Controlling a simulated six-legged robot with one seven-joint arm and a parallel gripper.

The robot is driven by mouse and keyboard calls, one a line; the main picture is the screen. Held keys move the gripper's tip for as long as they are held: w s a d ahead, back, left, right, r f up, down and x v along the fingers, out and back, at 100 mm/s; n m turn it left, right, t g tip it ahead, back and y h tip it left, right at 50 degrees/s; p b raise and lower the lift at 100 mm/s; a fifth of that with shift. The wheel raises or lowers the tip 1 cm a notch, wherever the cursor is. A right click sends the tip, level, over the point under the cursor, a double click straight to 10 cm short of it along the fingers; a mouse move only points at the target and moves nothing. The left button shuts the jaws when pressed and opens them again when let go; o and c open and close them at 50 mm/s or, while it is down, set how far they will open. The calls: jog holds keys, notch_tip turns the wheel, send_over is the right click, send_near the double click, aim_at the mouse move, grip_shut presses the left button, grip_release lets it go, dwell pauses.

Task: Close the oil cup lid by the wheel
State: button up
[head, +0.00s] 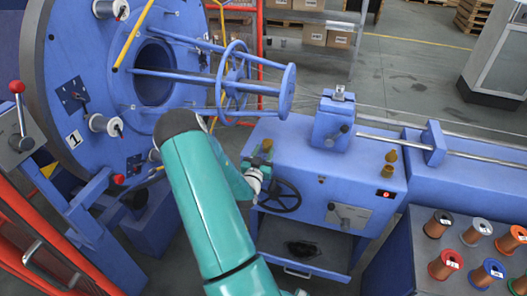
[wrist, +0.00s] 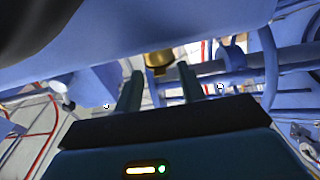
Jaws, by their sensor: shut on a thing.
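The brass oil cup by the wheel (head: 267,144) stands on the left end of the blue machine housing, above the dark handwheel (head: 284,196). My gripper (head: 262,160) is at this cup, at the end of my teal arm. In the wrist view, brass of the oil cup (wrist: 158,59) shows between the two fingertips of my gripper (wrist: 160,71). The gripper is shut on it, with the fingers held apart by a gap. I cannot tell the lid from the cup body, nor how far the lid is tilted, because the gripper covers much of it.
A second brass oil cup (head: 391,157) stands at the right of the housing top (head: 330,160). A blue spindle frame (head: 235,85) is above and left of my gripper. A large blue disc (head: 75,60) is at left. Wire spools (head: 487,272) sit at lower right.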

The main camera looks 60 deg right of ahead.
dwell(0.3)
jog(key=o, duration=1)
jog(key=shift+d+f, duration=0.1)
jog(key=a, duration=0.4)
jog(key=s+a+f, duration=0.1)
jog(key=a, duration=0.4)
jog(key=s+a+f, duration=0.1)
jog(key=a, duration=0.3)
jog(key=shift+s+a, duration=0.1)
jog(key=shift+a, duration=0.2)
